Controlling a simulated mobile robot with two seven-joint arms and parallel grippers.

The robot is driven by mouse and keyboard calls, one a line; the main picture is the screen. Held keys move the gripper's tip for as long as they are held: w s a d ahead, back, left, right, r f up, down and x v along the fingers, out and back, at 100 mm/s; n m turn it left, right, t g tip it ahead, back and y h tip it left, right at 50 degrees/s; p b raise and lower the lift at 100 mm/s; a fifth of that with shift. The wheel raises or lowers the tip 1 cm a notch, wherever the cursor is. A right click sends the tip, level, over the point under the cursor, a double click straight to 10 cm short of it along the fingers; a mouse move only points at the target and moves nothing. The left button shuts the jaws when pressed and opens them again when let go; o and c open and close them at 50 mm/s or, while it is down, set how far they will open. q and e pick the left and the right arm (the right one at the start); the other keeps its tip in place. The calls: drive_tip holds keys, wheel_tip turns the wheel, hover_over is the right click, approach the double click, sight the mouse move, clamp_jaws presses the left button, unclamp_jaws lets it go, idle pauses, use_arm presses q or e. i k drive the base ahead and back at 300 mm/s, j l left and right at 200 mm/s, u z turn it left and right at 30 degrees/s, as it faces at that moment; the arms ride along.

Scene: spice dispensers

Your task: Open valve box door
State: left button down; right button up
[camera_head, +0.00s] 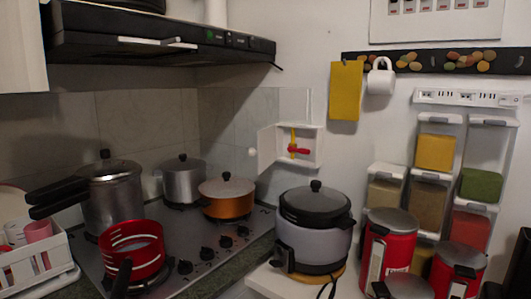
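The valve box (312,158) is a small white box on the wall above the back right of the counter. Its white door (266,148) stands open, swung out to the left, with a round white knob (252,152) at its free edge. Inside the box, a yellow pipe (293,137) and a red valve handle (300,150) show. Neither of my grippers is in view.
A rice cooker (315,228) stands below and in front of the box. An orange pot (227,196) and other pots are on the stove (190,235) to the left. Spice dispensers (430,195) and red canisters (388,240) crowd the right. A range hood (160,38) overhangs the stove.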

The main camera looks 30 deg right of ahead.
sight(266, 152)
drive_tip(key=i+l+z, duration=0.1)
drive_tip(key=z, duration=0.15)
drive_tip(key=i+z, duration=0.3)
drive_tip(key=z, duration=1.25)
drive_tip(key=k+l, duration=0.05)
